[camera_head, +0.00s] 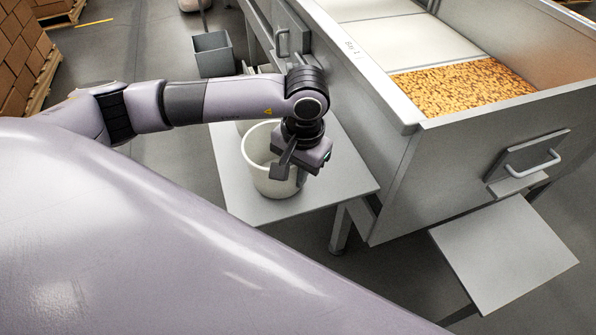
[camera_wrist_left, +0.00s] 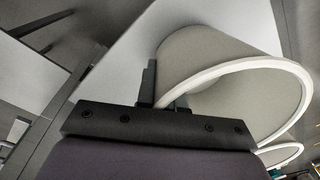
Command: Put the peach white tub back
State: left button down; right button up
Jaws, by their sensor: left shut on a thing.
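A white tub (camera_head: 262,183) stands upright on, or just above, a grey side shelf (camera_head: 345,180) beside the large bin; I cannot tell whether it touches. My left gripper (camera_head: 300,170) is at the tub's right rim, shut on its wall. In the left wrist view the gripper (camera_wrist_left: 165,100) has the tub's rim between its fingers, and the tub's empty-looking inside (camera_wrist_left: 235,95) shows. Behind it is a second pale tub (camera_head: 245,125), mostly hidden by my left arm; its rim also shows in the left wrist view (camera_wrist_left: 280,153). My right gripper is not in view.
A large grey bin (camera_head: 440,170) with orange-brown candy (camera_head: 465,88) stands at the right. A second shelf (camera_head: 505,252) juts out below its handled hatch (camera_head: 528,160). A grey bucket (camera_head: 213,55) stands on the floor behind. The shelf's front right part is clear.

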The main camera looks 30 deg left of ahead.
pick_arm(q)
jog(key=shift+f, duration=0.3)
jog(key=shift+f, duration=0.2)
jog(key=c, duration=1.3)
grip_release()
jog(key=shift+r, duration=0.1)
jog(key=shift+r, duration=0.2)
jog(key=r, duration=0.4)
jog(key=r+b, duration=0.1)
jog(key=r, duration=0.3)
jog(key=d+r, duration=0.1)
jog(key=r, duration=0.3)
